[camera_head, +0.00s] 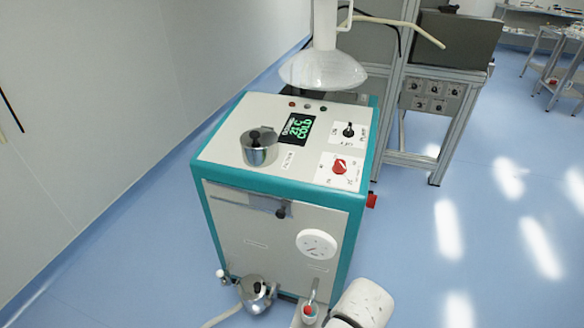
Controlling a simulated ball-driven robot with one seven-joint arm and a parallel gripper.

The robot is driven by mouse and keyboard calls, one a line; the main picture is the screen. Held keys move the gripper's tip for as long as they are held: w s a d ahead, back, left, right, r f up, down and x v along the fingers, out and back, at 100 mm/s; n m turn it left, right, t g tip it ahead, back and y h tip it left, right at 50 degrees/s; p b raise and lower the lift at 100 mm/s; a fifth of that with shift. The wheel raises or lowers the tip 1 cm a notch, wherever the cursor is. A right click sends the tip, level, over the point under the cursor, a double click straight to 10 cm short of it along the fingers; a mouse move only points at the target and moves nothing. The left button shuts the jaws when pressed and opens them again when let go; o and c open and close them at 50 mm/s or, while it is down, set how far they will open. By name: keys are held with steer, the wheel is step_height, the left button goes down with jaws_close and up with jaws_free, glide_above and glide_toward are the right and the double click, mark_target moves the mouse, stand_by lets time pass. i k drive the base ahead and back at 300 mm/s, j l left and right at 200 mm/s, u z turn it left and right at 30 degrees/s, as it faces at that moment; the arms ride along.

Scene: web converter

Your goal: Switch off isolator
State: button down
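A white cabinet with teal edges (225,168) stands in the middle of the head view. On its sloped top, at the right, a red rotary knob (340,167) sits on a white label plate; its lettering is too small to read surely. A black rotary knob (348,130) is just behind it. Another red part (372,200) sticks out from the cabinet's right side. I cannot tell for sure which red control is the isolator. No gripper fingers show clearly. A rounded white part at the bottom, right of the cabinet, looks like my arm, apart from the red knob.
A metal pot (259,148) sits on the top. A clear dome hood (323,70) hangs over the back. A round vessel (257,293) and a red-topped fitting (308,311) are low in front. Free blue floor lies right.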

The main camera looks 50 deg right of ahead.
mark_target(371, 202)
steer(key=k+l+z, duration=0.8)
steer(key=j, duration=0.1)
